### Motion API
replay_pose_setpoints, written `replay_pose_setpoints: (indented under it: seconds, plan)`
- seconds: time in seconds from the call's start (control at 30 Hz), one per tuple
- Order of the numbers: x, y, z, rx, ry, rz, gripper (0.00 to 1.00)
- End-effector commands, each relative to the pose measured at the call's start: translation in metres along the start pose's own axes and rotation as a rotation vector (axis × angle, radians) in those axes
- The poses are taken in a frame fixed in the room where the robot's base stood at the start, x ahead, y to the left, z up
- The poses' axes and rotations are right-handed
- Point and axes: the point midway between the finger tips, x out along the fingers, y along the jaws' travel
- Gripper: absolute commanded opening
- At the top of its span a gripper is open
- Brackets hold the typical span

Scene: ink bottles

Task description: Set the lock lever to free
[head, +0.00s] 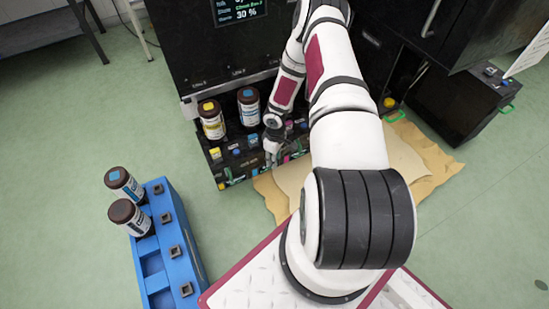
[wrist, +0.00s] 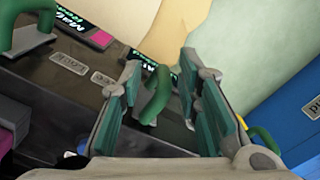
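My gripper (wrist: 162,105) is open in the wrist view, with one green-padded finger on each side of a green lever (wrist: 155,95). I cannot tell whether either pad touches the lever. Two small plates lie left of it on the dark panel: one reads like LOCK (wrist: 69,63), and the other plate (wrist: 103,78) is too blurred to read surely. Another green lever (wrist: 30,36) stands at the left, beside a label with a magenta square (wrist: 101,39). In the head view my gripper (head: 272,150) is low at the front of the ink bay, and the lever between its fingers is hidden.
Yellow-labelled (head: 212,122) and blue-labelled (head: 248,107) bottles stand in the bay left of my arm. A blue rack (head: 158,270) holds two dark-capped bottles (head: 124,183) at the lower left. Tan sheets (head: 405,165) lie right of the bay. Green floor is open at the left.

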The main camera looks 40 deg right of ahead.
Motion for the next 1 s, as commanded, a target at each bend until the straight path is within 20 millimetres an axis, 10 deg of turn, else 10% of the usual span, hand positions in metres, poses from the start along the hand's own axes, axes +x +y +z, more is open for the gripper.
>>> replay_pose_setpoints:
  seconds: [1.0]
  plan:
    - [-0.120,0.000,0.000,-0.001,0.000,-0.001,0.31]
